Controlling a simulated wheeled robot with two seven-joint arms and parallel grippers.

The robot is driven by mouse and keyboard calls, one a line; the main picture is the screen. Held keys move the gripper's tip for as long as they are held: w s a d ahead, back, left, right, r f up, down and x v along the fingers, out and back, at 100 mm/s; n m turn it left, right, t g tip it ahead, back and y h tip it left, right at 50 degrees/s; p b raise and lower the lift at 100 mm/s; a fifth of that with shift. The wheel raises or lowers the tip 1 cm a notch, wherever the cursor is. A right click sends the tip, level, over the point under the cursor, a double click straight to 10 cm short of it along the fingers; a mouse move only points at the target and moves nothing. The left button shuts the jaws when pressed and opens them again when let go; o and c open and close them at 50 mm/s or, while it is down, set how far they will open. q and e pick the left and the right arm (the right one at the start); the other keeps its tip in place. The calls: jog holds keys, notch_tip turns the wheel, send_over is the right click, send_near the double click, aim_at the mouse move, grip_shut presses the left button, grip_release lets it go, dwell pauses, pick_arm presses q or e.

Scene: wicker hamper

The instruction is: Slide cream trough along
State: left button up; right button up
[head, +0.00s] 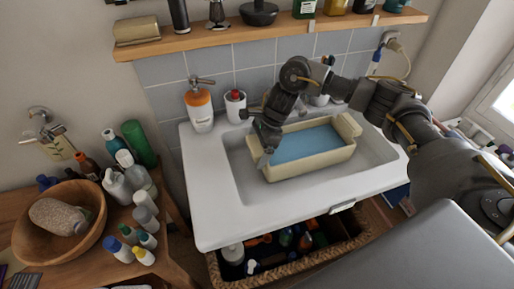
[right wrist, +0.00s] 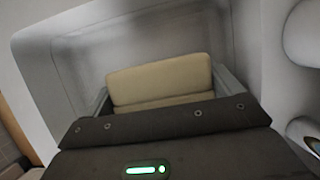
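The cream trough (head: 307,166) is a rectangular tub with a blue inside. It lies in the white sink basin, with its right end raised higher than its left end in the head view. My right gripper (head: 266,155) points down at the left end of the trough. In the right wrist view a cream wall of the trough (right wrist: 160,78) shows between the two fingers of my right gripper (right wrist: 162,92), which stand wide apart. I cannot tell whether the fingers touch it. My left gripper is not in view.
The white sink (head: 225,215) has free basin floor left of the trough. An orange-and-white soap bottle (head: 199,108) and a red-topped cup (head: 235,104) stand on its back rim. A wicker hamper (head: 270,275) with bottles sits below. A shelf (head: 230,37) hangs above.

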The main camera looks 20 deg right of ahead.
jog(key=c, duration=1.2)
jog(key=shift+r, duration=0.15)
jog(key=shift+s+a+p, duration=0.15)
jog(key=shift+s+p, duration=0.45)
jog(key=shift+s, duration=0.8)
jog(key=shift+s+a+p, duration=0.2)
jog(key=shift+s+p, duration=0.15)
jog(key=shift+s, duration=1)
jog(key=shift+s+a+p, duration=0.2)
jog(key=shift+s+p, duration=0.1)
jog(key=shift+s, duration=1)
jog(key=o, duration=1.8)
jog(key=shift+f, duration=0.2)
